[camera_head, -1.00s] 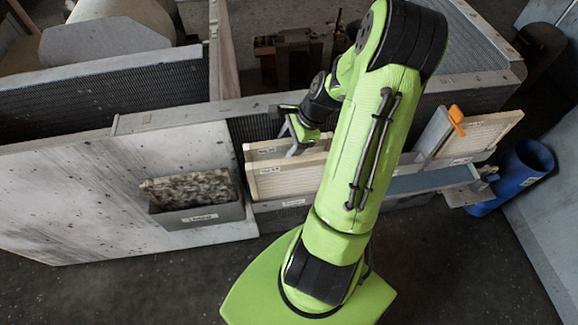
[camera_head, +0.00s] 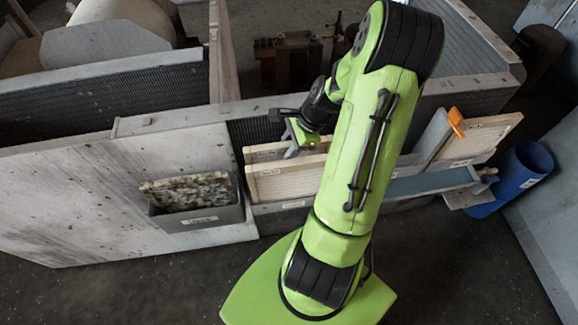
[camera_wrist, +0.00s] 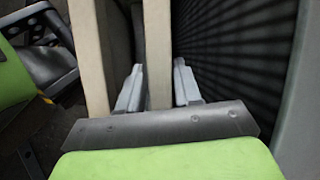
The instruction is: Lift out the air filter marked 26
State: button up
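Two pale filter panels stand upright side by side in a slotted holder in the head view: a rear one (camera_head: 262,154) and a front one (camera_head: 285,182). Both have small labels on their top edges, too small to read, so I cannot tell which is marked 26. My gripper (camera_head: 296,149) is over the rear panel. In the wrist view my gripper's grey fingers (camera_wrist: 158,84) stand on either side of one panel (camera_wrist: 157,45), with narrow gaps, and look open. Another panel (camera_wrist: 90,50) stands to their left. My arm hides the right ends of the panels.
A dirty, speckled filter (camera_head: 190,188) sits in a labelled grey bin (camera_head: 200,217) at the left. More pale panels (camera_head: 485,137) with an orange clip (camera_head: 456,122) stand at the right, near a blue barrel (camera_head: 517,178). The dark ribbed housing wall (camera_wrist: 235,50) is close beside the right finger.

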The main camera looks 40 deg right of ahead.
grip_shut()
notch_tip(320, 180, up, 11)
jog(key=p, duration=0.3)
jog(key=shift+f+p, duration=0.2)
jog(key=shift+p, duration=0.2)
jog(key=shift+r, duration=0.1)
